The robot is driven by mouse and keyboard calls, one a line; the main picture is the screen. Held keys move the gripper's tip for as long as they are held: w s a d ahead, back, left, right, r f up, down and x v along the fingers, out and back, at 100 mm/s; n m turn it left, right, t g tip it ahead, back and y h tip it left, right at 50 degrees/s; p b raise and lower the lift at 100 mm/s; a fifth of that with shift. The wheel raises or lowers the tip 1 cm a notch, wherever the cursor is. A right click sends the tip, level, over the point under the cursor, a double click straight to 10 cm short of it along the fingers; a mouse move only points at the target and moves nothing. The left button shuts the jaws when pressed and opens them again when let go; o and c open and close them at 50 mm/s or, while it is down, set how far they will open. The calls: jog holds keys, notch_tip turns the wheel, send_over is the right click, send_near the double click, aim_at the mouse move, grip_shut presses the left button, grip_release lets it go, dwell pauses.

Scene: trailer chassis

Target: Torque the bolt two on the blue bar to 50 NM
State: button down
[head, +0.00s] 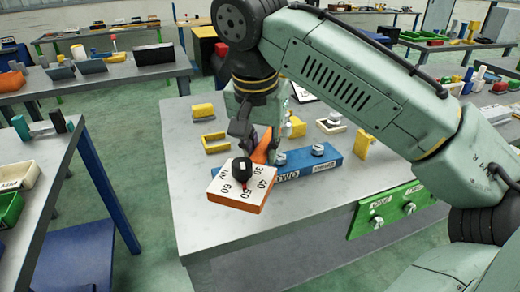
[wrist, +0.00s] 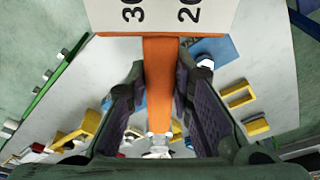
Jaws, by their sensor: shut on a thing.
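My gripper (head: 254,137) is shut on the handle, with a finger on each side in the wrist view (wrist: 158,90). The blue bar (head: 300,168) lies beside the tool, with "TWO" lettered at its near left part. One silver bolt (head: 281,158) shows close to the handle and another (head: 318,150) further right. The dial hides the bar's left end.
A green bar (head: 388,208) with bolts hangs at the table's front right edge. Yellow blocks (head: 203,111), a yellow frame (head: 216,142) and a pale tray (head: 331,126) lie on the grey table (head: 195,235). The table's front left is clear. Another table (head: 45,180) stands left.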

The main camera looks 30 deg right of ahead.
jog(key=shift+r, duration=0.1)
jog(key=s+a+b+x, duration=0.1)
jog(key=b+x, duration=0.3)
jog(key=x, duration=0.2)
jog(key=shift+f, duration=0.4)
jog(key=shift+w+p, duration=0.1)
jog(key=shift+p, duration=0.6)
dwell(1.5)
jog(key=shift+b+x, duration=0.35)
jog(key=shift+x, duration=0.4)
dwell(0.9)
jog(key=shift+a, duration=0.2)
jog(key=c, duration=2)
grip_release()
grip_shut()
